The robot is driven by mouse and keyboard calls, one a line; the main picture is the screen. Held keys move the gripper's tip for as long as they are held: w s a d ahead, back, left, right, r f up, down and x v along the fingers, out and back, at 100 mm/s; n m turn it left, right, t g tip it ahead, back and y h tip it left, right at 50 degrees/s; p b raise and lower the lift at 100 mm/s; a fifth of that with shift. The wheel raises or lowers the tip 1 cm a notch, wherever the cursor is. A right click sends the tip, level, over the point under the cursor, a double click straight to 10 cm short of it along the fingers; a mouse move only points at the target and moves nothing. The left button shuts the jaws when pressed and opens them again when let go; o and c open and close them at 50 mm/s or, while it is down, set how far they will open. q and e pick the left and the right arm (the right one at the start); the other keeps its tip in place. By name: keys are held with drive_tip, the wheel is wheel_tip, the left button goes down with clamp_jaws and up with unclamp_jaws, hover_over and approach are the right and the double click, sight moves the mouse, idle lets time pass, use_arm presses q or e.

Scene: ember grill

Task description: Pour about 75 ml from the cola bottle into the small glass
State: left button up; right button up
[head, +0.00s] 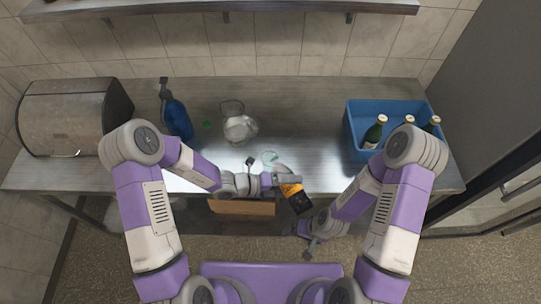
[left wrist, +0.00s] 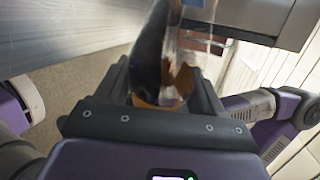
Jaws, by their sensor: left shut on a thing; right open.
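The cola bottle (head: 299,203) has an orange label and dark liquid at its lower end in the head view. My left gripper (head: 282,180) is shut on it at the table's front edge. The bottle looks tilted, its pale neck end pointing toward the small glass (head: 270,158). I cannot tell whether the neck touches the glass or whether liquid flows. In the left wrist view the bottle (left wrist: 152,55) stands between the fingers (left wrist: 165,90), dark on one side and clear on the other. My right gripper (head: 308,240) is open and empty, low in front of the table.
A blue crate (head: 352,135) with green bottles is at the right, a metal bread box (head: 70,115) at the left. The table middle (head: 300,110) is clear.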

use_arm(q)
drive_tip(key=shift+r+n+p, duration=0.4)
drive_tip(key=shift+r+p, duration=0.15)
drive_tip(key=shift+p, duration=0.4)
drive_tip(key=shift+s+d+r, duration=0.1)
drive_tip(key=shift+s+d, duration=0.15)
drive_tip(key=shift+s, duration=0.1)
idle(0.7)
